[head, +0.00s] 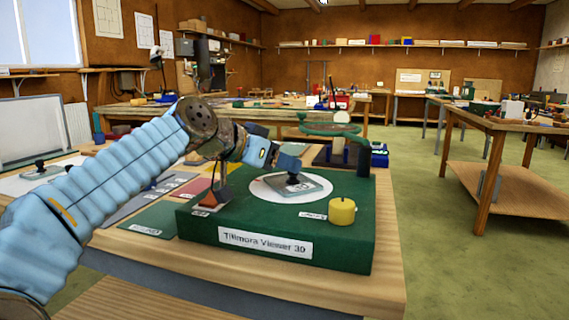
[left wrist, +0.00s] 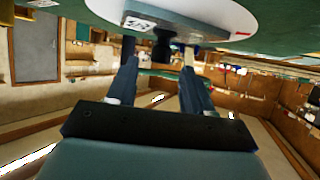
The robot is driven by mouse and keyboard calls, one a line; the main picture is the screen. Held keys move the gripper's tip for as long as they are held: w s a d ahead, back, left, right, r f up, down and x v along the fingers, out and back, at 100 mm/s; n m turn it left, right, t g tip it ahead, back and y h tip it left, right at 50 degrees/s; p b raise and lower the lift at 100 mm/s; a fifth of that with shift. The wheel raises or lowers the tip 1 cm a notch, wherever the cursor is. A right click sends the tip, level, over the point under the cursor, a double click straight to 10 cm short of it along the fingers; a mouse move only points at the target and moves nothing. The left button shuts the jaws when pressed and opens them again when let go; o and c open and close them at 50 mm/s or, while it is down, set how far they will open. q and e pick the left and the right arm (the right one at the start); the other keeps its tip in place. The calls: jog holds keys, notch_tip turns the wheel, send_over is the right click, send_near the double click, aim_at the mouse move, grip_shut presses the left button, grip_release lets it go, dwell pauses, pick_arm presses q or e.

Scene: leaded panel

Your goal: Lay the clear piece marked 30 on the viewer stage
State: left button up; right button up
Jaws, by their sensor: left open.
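The green viewer (head: 285,243), labelled "Tillmora Viewer 30", stands on the near wooden table. Its round white stage (head: 258,188) is on top. A flat, clear greyish piece (head: 308,187) with a black knob lies on the stage. My left gripper (head: 288,163) is just above this piece at its knob. In the left wrist view, the open fingers (left wrist: 159,55) stand either side of the black knob (left wrist: 162,42), with a gap showing. The piece (left wrist: 188,22) carries a small white label that I cannot read surely. My right gripper is not in view.
A yellow knob (head: 342,211) stands on the viewer's front right corner. Another knobbed piece (head: 42,172) lies on a white sheet at left. Coloured sheets lie left of the viewer. A green round ring stand (head: 329,130) is behind it. The table's right edge is clear.

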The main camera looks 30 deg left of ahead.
pick_arm(q)
jog(key=v, duration=1)
jog(key=shift+s, duration=0.2)
jog(key=shift+r, duration=0.1)
